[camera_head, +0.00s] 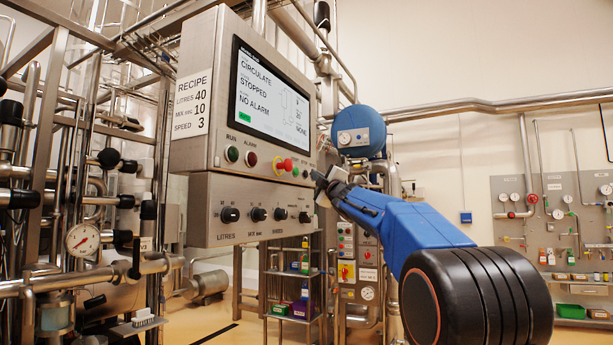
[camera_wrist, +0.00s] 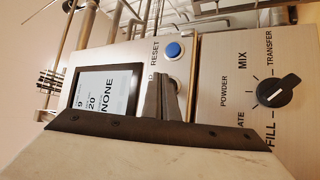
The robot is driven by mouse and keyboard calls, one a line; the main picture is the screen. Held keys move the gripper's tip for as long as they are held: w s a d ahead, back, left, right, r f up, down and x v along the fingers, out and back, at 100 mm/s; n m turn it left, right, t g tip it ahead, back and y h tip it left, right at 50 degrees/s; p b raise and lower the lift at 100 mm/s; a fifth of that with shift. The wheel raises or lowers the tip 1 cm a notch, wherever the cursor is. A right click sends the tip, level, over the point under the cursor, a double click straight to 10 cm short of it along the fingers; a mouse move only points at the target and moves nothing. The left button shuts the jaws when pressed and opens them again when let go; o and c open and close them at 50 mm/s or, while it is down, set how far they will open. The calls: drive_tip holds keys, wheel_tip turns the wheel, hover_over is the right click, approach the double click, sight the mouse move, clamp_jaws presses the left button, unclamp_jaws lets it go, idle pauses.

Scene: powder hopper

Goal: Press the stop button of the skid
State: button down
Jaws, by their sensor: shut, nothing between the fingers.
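The skid's grey control panel (camera_head: 240,160) stands left of centre in the head view. A red mushroom button on yellow (camera_head: 284,165) sits on its button row, with a small green button (camera_head: 295,172) to its right. My gripper (camera_head: 319,179) is shut and empty at the right end of that row. In the wrist view, my shut fingers (camera_wrist: 163,96) point at the panel just below the blue RESET button (camera_wrist: 173,50). They cover the spot beside RESET, where only a label fragment shows. The stop button is hidden there, and I cannot tell whether the fingers touch it.
The screen (camera_head: 272,88) reads CIRCULATE, STOPPED, NO ALARM. Below the button row are several black knobs (camera_head: 259,214); one selector knob (camera_wrist: 279,91) is close to my fingers in the wrist view. Pipework with a gauge (camera_head: 83,238) stands at left.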

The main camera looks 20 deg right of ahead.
drive_tip(key=shift+s+d, duration=0.15)
drive_tip(key=s+d, duration=0.1)
drive_tip(key=s, duration=0.1)
drive_tip(key=s+d, duration=0.1)
drive_tip(key=d, duration=0.1)
drive_tip(key=shift+s, duration=0.4)
idle(0.3)
idle(0.7)
drive_tip(key=s+a+f+m+g, duration=0.4)
drive_tip(key=s+a+f+g, duration=0.2)
drive_tip(key=s+f, duration=1)
drive_tip(key=s+a+f+m+g, duration=0.5)
drive_tip(key=s+a+f, duration=0.4)
drive_tip(key=s+f, duration=0.8)
drive_tip(key=s+a+f+m+g, duration=0.5)
drive_tip(key=s+f, duration=1.2)
drive_tip(key=f, duration=1.3)
drive_tip(key=a+g, duration=0.2)
drive_tip(key=shift+s+a+f+y, duration=0.15)
drive_tip(key=shift+a+f+y, duration=0.1)
drive_tip(key=shift+a+y, duration=0.15)
drive_tip(key=shift+d, duration=0.1)
